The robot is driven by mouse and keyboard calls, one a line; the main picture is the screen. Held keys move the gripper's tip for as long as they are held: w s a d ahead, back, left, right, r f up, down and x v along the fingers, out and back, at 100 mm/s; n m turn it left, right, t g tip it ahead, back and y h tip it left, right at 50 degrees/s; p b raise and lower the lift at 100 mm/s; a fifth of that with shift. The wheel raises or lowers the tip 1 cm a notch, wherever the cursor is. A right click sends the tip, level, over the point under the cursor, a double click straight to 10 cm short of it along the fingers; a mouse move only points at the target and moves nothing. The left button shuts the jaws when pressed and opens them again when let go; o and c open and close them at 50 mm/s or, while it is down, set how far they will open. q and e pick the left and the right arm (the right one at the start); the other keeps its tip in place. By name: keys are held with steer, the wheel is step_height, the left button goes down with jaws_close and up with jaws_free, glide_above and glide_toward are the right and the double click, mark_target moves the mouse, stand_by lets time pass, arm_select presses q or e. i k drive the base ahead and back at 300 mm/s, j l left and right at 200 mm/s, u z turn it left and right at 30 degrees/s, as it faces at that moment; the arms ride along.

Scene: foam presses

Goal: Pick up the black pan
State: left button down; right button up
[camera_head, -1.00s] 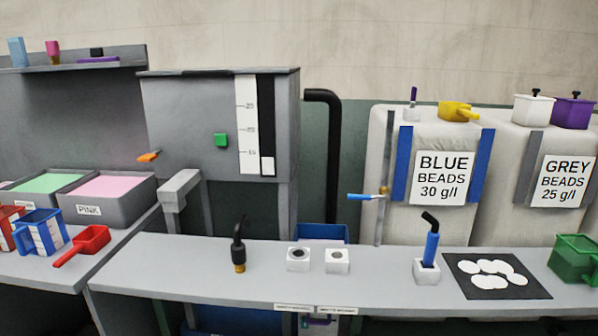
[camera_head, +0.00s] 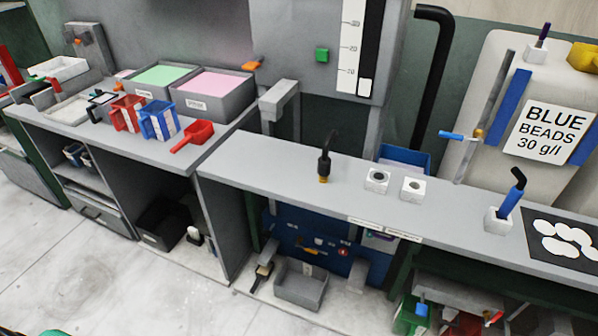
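I cannot make out a black pan for certain. A small black-rimmed item (camera_head: 101,99) with a pale middle sits on the left counter, left of the red jug; it is too small to tell whether it is a pan. A dark bin-like thing (camera_head: 160,226) is in the shadow under the left counter. A black-topped tool (camera_head: 264,270) is low under the middle bench, beside a grey tray.
The left counter (camera_head: 170,165) holds a red jug (camera_head: 127,113), a blue jug (camera_head: 159,121), a red scoop (camera_head: 193,136) and bins of green and pink beads. The grey bench (camera_head: 270,170) carries a black nozzle (camera_head: 324,160) and two white blocks. Floor at left (camera_head: 90,265) is clear.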

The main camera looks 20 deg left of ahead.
mark_target(262, 273)
steer(key=u, duration=0.9)
